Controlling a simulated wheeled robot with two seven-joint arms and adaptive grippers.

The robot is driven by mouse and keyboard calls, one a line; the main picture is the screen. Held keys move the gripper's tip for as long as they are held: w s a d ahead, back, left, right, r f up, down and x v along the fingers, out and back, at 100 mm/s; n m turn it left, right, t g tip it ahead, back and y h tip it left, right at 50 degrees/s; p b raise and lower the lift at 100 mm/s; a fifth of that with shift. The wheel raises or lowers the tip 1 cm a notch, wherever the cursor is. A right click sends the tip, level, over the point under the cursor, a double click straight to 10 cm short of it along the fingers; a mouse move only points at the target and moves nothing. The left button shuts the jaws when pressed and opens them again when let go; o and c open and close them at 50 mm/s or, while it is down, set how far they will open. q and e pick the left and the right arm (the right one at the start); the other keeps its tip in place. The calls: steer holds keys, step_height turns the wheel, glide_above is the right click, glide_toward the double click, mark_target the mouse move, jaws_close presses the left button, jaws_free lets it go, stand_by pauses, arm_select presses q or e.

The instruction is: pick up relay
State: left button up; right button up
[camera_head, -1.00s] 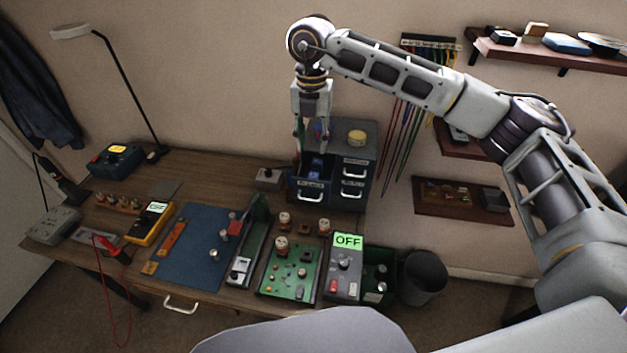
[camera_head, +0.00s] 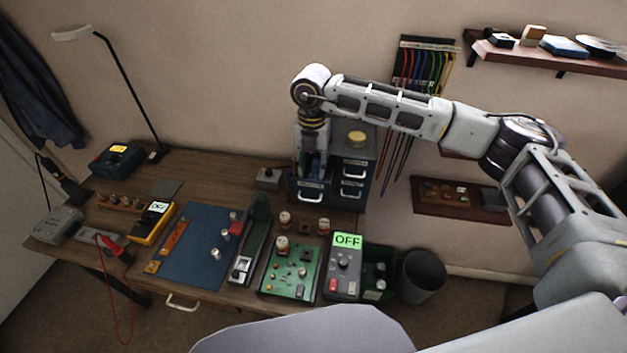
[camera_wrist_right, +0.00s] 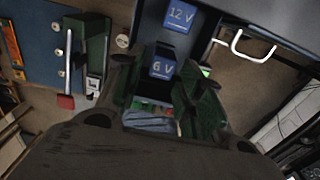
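Blue-labelled relays lie in the open top-left drawer (camera_head: 310,196) of the small dark cabinet. The wrist view shows one relay marked 6 V (camera_wrist_right: 162,67) and another marked 12 V (camera_wrist_right: 180,17). My right gripper (camera_head: 310,172) points down into this drawer. In the wrist view its two fingers (camera_wrist_right: 162,85) stand apart on either side of the 6 V relay, open, with no clear grip on it. The 12 V relay lies just beyond the fingers. In the head view the gripper hides most of the drawer's inside. My left gripper is not in view.
The cabinet (camera_head: 355,170) stands at the table's back right, with a round tan item on top. A small grey box (camera_head: 268,178) is left of it. A circuit board (camera_head: 290,272), an OFF-display unit (camera_head: 345,265) and a blue mat (camera_head: 198,245) lie in front.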

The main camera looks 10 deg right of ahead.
mark_target(313, 175)
steer(key=shift+f, duration=0.15)
steer(key=shift+d+f+p, duration=0.15)
steer(key=shift+f+p, duration=0.4)
steer(key=shift+f, duration=0.4)
steer(key=shift+f+p, duration=0.3)
steer(key=shift+f, duration=1.2)
steer(key=shift+c, duration=0.4)
steer(key=c, duration=0.7)
